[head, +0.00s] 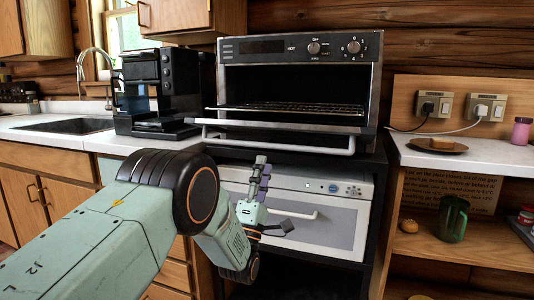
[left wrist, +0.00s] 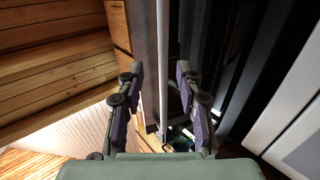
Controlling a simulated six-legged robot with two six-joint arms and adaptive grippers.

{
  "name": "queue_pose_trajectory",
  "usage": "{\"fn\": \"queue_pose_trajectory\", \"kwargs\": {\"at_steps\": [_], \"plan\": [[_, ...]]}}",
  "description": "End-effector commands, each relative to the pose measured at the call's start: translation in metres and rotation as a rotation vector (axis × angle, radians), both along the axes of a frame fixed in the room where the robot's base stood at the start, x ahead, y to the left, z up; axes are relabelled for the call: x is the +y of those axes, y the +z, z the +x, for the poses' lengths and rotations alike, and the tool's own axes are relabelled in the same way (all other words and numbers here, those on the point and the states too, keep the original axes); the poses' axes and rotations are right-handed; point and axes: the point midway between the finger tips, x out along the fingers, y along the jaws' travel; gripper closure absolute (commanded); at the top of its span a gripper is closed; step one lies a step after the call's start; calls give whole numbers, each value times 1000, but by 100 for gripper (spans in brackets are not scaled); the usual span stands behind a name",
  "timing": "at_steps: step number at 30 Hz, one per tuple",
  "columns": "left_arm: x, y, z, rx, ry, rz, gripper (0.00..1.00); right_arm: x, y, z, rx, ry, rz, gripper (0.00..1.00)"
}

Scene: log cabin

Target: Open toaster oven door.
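The toaster oven (head: 300,48) is the steel-framed upper oven, with a dark inside and a wire rack showing. Its door (head: 285,128) is folded down and stands out at the front, about level. The door's pale bar handle (head: 275,149) runs along the front edge. My left gripper (head: 265,190) is below the handle, in front of the lower white oven, with its fingers apart. In the left wrist view my left gripper (left wrist: 160,70) is open and empty, and a pale bar (left wrist: 162,55) shows in the gap beyond its fingers. My right gripper is not in view.
A white oven (head: 335,215) with its own handle sits below. A black coffee machine (head: 160,90) stands on the counter at left. At right, a shelf unit (head: 465,160) holds a plate (head: 436,146) and a green mug (head: 452,219). Space before the toaster oven looks free.

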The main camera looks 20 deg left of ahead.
Motion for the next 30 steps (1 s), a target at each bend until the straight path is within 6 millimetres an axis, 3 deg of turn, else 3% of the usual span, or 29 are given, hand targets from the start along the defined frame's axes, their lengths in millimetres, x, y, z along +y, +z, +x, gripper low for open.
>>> {"fn": "queue_pose_trajectory", "kwargs": {"at_steps": [6, 12, 25, 30], "plan": [[1, -26, -21, 2, 0, 0, 64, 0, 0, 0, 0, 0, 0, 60], [1, -33, -28, 0, 0, 0, 64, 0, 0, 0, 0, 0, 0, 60], [1, -33, -28, -1, 5, 4, 64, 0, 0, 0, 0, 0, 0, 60], [1, -44, -16, 68, 123, 113, 64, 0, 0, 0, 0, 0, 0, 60]]}}
